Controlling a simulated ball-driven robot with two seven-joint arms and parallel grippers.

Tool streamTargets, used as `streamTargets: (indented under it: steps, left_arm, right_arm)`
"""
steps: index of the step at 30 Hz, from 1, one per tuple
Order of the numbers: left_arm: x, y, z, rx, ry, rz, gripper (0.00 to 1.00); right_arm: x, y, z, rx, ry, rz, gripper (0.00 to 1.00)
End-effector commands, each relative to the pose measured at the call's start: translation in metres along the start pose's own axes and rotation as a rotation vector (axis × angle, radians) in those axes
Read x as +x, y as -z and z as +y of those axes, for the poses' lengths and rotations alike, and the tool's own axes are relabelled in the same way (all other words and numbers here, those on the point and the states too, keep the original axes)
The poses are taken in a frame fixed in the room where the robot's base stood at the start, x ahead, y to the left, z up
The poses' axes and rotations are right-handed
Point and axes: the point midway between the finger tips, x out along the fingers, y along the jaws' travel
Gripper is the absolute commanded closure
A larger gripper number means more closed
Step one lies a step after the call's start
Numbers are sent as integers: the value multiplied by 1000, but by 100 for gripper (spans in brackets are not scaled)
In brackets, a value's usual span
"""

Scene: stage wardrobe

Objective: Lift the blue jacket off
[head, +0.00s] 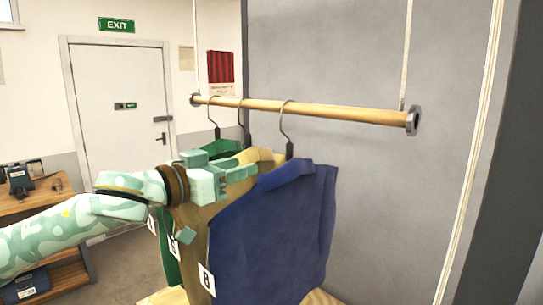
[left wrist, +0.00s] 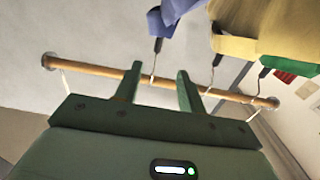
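The blue jacket (head: 275,235) hangs nearest on the wooden rail (head: 310,108) by a dark hook (head: 284,125). A white tag is at its left lower edge. In the left wrist view the blue jacket (left wrist: 183,18) is at the top, its hanger neck running down toward the rail (left wrist: 105,70). My left gripper (head: 248,166) is beside the jacket's shoulder, in front of the yellow garment. In the left wrist view its fingers (left wrist: 160,70) stand apart, with the blue jacket's hook showing between them, not clamped. My right gripper is not in view.
A yellow garment (head: 196,218) and a green garment (head: 221,148) hang behind the blue jacket on the same rail, close together. A wooden shelf (head: 60,205) stands at left, with a door (head: 122,125) behind. The rail's right part is bare.

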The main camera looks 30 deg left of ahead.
Motion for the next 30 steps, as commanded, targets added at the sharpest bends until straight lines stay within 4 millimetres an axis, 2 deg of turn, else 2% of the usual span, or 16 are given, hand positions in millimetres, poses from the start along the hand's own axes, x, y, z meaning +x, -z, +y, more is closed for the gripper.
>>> streamTargets:
  steps: [5, 8, 18, 22, 30]
  left_arm:
    - [22, 6, 2, -4, -5, 2, 60]
    - [36, 4, 1, -4, -3, 2, 60]
    - [86, 2, 3, -1, -5, -1, 60]
    - [104, 5, 3, -2, -4, -3, 60]
    - [136, 3, 2, -1, -3, -2, 60]
  right_arm:
    - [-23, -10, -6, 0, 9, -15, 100]
    - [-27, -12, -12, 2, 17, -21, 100]
    - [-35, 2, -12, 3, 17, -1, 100]
    - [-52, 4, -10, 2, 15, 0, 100]
    - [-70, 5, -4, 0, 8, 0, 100]
